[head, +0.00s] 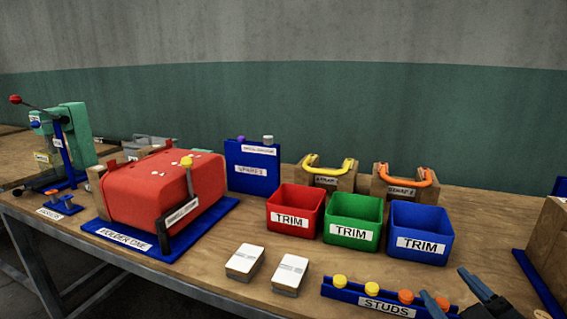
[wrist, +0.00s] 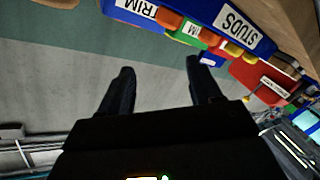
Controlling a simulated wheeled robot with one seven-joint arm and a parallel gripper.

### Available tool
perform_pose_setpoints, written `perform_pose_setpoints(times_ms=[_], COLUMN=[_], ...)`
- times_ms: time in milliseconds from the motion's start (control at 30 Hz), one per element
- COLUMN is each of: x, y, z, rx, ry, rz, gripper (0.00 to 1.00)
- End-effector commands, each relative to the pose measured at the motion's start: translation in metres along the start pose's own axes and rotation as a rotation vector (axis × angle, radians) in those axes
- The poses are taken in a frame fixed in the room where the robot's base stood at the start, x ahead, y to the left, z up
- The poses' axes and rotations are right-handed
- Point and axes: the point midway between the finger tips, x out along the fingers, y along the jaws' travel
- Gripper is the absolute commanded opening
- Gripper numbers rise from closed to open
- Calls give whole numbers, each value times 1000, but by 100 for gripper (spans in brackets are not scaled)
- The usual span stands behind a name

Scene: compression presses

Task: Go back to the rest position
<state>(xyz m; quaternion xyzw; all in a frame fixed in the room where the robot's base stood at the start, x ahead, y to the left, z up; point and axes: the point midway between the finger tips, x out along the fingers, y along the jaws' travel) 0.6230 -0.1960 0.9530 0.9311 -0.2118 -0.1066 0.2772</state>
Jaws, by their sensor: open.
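My gripper (head: 456,294) is at the lower right of the head view, beside the right end of the blue studs rack (head: 343,292). Its two fingers are apart. In the wrist view my gripper (wrist: 158,82) shows its dark fingers spread, with nothing between them. The wrist view looks outward over the bench, with the picture turned over and the wall behind the fingers. No rest position is marked in either view.
The studs rack holds yellow and orange studs. Red (head: 295,203), green (head: 343,236) and blue (head: 407,250) TRIM bins stand behind it. Two white-topped blocks (head: 245,262) lie left of the rack. A red press (head: 150,190) is further left. A wooden box (head: 548,245) stands at the right edge.

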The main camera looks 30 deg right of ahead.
Motion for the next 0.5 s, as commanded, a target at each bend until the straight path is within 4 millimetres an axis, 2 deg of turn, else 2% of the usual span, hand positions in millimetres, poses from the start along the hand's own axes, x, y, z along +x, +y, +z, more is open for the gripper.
perform_pose_setpoints(times_ms=[33, 200, 400, 500], x=[-17, -78, -161, -199], y=[-16, -64, -100, -109], z=[8, 23, 30, 28], rx=[4, 79, 232, 322], ry=[2, 22, 13, -2], rz=[-63, -253, -418, -467], gripper=[64, 64, 64, 64])
